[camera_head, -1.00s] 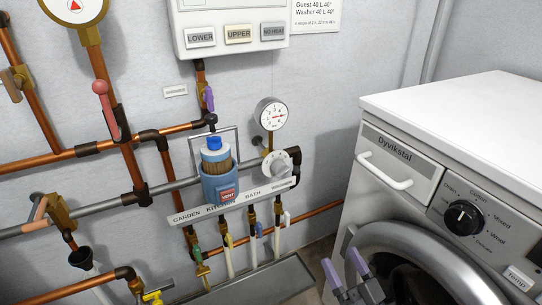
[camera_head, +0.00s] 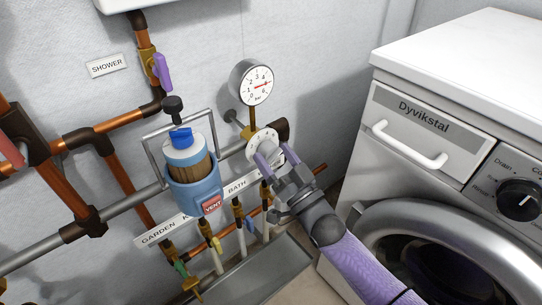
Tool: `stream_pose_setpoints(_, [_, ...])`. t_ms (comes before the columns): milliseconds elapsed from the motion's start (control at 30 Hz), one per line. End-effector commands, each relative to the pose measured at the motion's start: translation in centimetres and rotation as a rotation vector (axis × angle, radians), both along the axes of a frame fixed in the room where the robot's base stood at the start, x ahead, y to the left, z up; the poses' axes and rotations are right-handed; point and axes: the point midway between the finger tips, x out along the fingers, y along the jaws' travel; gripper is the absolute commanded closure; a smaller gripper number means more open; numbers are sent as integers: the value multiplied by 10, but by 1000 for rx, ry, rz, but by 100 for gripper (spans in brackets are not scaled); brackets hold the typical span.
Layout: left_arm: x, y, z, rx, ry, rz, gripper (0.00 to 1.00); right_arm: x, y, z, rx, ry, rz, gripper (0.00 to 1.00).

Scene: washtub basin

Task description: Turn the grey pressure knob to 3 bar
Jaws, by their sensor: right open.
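The pressure gauge (camera_head: 255,82) is a round white dial with a red needle. The needle points right and slightly up, towards the higher numbers; its exact reading is too small to tell. Below it on the pipe sits the white round scale plate (camera_head: 261,137) of the pressure knob. The grey knob itself is mostly hidden by my right gripper (camera_head: 272,152). That gripper is open, with its two purple fingers pointing at the plate, one on each side of the knob's place. I cannot tell whether they touch it. My left gripper is not in view.
The label rail (camera_head: 205,210) and several small valves lie below. The washing machine (camera_head: 418,140) stands at right, close to my right arm. A purple-handled shower valve (camera_head: 162,70) is upper left.

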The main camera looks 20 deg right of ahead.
Motion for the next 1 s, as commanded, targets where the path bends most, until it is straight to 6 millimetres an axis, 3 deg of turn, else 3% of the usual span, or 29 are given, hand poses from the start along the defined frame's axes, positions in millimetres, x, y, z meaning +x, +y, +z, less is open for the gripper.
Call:
stream_pose_setpoints(333, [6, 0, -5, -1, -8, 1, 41, 9, 3, 5, 0, 0, 0, 9])
stream_pose_setpoints(767, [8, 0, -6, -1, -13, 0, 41, 9, 3, 5, 0, 0, 0, 97])
stream_pose_setpoints(1000, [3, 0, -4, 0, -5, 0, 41, 9, 3, 4, -17, -6, 0, 100])
